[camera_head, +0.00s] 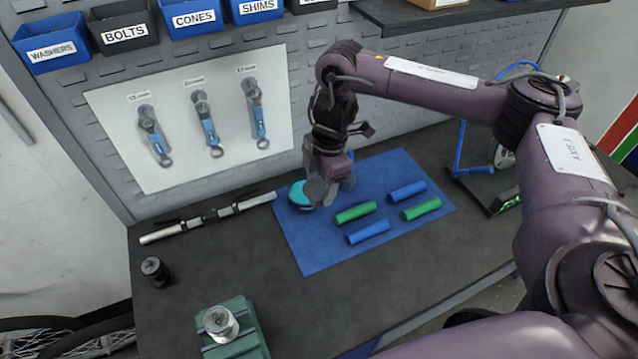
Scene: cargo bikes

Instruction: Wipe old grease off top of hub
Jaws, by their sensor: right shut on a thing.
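The hub (220,324) is a silver metal cylinder standing on a green block (241,340) at the front of the bench. My right gripper (327,190) is low over the back left corner of the blue mat (305,252), far behind and to the right of the hub. It is shut on a teal round thing (299,194), partly hidden by the fingers; I cannot tell whether it is a cloth, a pad or a tin. Grease on the hub is too small to make out. My left gripper is not in view.
Blue and green grips (367,231) lie on the mat. A silver axle-like bar (207,219) lies at the back left, with a small black cylinder (155,271) in front of it. Wrenches (209,128) hang on the back wall. The dark bench between mat and hub is clear.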

